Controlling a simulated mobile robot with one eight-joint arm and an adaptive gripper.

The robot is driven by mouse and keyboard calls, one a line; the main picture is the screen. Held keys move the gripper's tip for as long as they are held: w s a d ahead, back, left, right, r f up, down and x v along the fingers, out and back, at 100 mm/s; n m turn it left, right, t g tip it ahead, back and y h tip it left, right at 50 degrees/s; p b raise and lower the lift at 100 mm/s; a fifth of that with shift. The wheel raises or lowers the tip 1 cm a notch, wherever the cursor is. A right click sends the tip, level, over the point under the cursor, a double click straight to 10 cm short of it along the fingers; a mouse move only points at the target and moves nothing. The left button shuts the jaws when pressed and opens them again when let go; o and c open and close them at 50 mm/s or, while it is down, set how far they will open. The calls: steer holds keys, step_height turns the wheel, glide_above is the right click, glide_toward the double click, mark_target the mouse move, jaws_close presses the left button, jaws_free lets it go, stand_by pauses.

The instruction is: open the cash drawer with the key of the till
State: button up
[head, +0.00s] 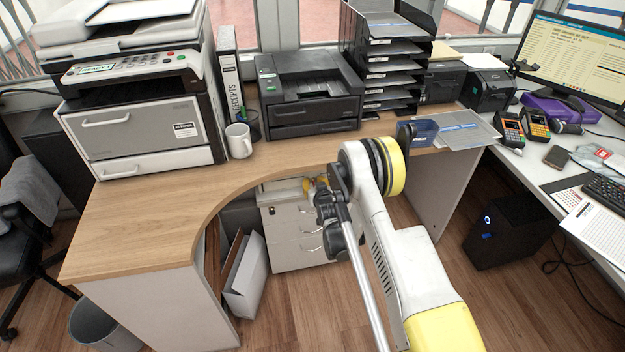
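I cannot make out a key anywhere in the head view. No drawer can be surely told as the cash drawer. A white drawer pedestal (290,245) with several metal handles and a small dark lock stands under the wooden counter; its drawers look shut. My white and yellow arm reaches up in front of the counter and hides part of the pedestal's right side. Dark parts at the arm's end (328,207) are near the pedestal's upper right, but fingertips cannot be made out, nor whether anything is held.
The wooden counter (150,215) carries a large copier (140,125), a white mug (238,140), a black printer (308,95) and a tray stack (385,60). Card terminals (508,130) and a monitor (575,60) stand right. A black computer case (508,230) is on the floor.

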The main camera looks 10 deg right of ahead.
steer(key=shift+s, duration=0.1)
jaws_close()
steer(key=m+y, duration=0.2)
steer(key=m, duration=0.1)
steer(key=shift+d, duration=0.25)
steer(key=shift+d+m+y, duration=0.1)
steer(key=shift+m+y, duration=0.6)
steer(key=shift+m, duration=0.4)
steer(key=shift+f+t, duration=0.1)
steer(key=shift+t, duration=0.2)
jaws_free()
